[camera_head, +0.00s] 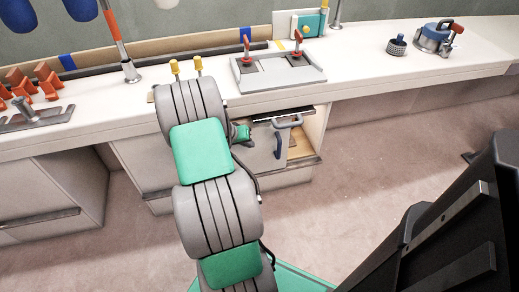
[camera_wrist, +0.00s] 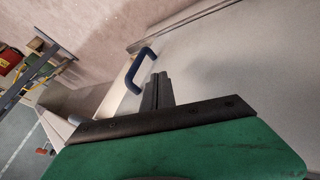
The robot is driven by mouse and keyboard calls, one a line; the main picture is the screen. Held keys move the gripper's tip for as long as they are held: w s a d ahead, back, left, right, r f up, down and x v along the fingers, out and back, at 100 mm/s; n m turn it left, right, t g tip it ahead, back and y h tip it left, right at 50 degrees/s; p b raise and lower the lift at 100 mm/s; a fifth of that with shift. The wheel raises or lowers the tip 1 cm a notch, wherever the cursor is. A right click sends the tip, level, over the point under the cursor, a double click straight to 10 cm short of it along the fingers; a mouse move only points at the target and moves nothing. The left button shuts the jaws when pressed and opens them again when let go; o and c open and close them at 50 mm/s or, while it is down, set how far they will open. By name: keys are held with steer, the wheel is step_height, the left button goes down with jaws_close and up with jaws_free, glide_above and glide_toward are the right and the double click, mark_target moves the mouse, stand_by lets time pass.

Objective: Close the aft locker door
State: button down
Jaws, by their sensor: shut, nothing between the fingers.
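A locker door (camera_head: 263,147) under the counter, with a blue handle (camera_head: 278,146), stands partly open in the head view. The wooden inside of the locker (camera_head: 299,146) shows to its right. In the wrist view the pale door panel (camera_wrist: 235,75) fills the right side, and its blue handle (camera_wrist: 140,70) is just beyond the fingertips. My gripper (camera_wrist: 158,88) is shut and empty, close to the panel; I cannot tell whether it touches. In the head view only part of my gripper shows beside the door's left side; my arm hides the rest.
Orange parts (camera_head: 35,85) sit at the left. Open floor (camera_head: 385,165) lies to the right of the locker.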

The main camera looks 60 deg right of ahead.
step_height(320, 180, down, 5)
steer(key=b, duration=0.6)
glide_above(260, 157)
steer(key=s+a, duration=0.2)
steer(key=a, duration=0.2)
step_height(260, 157, down, 7)
steer(key=s+d, duration=0.1)
steer(key=s+d+b, duration=0.1)
steer(key=s+d, duration=0.1)
steer(key=shift+s+f+b, duration=0.25)
steer(key=shift+b, duration=0.05)
steer(key=shift+d, duration=0.1)
